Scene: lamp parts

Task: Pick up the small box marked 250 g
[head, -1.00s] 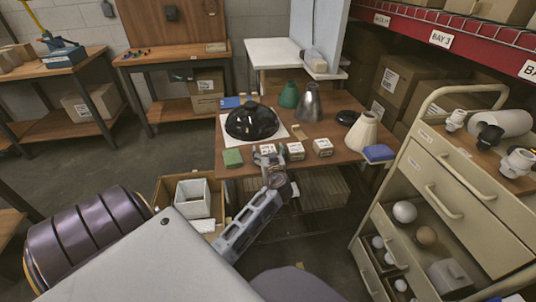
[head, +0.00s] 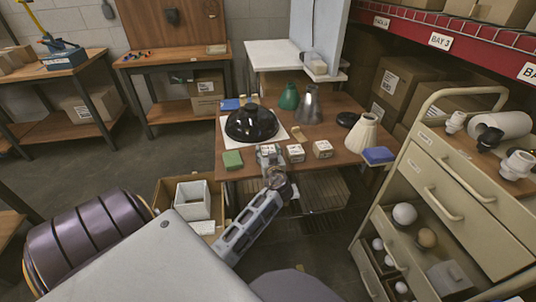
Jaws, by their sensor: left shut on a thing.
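Three small pale boxes with labels stand in a row near the front edge of the wooden table. My left gripper (head: 270,159) is at the left box (head: 268,148) and shut on it; the gripper covers much of that box. The middle box (head: 295,153) and the right box (head: 322,149) stand free to its right. The print on the labels is too small to read, so I cannot tell which is marked 250 g. I cannot tell if the held box is off the table. My right gripper is not in view.
A black dome shade (head: 252,124) stands just behind the held box, and a green box (head: 233,160) is to its left. A cream cone shade (head: 361,134) and a blue box (head: 378,155) are at the right. A drawer cart (head: 440,165) stands right of the table.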

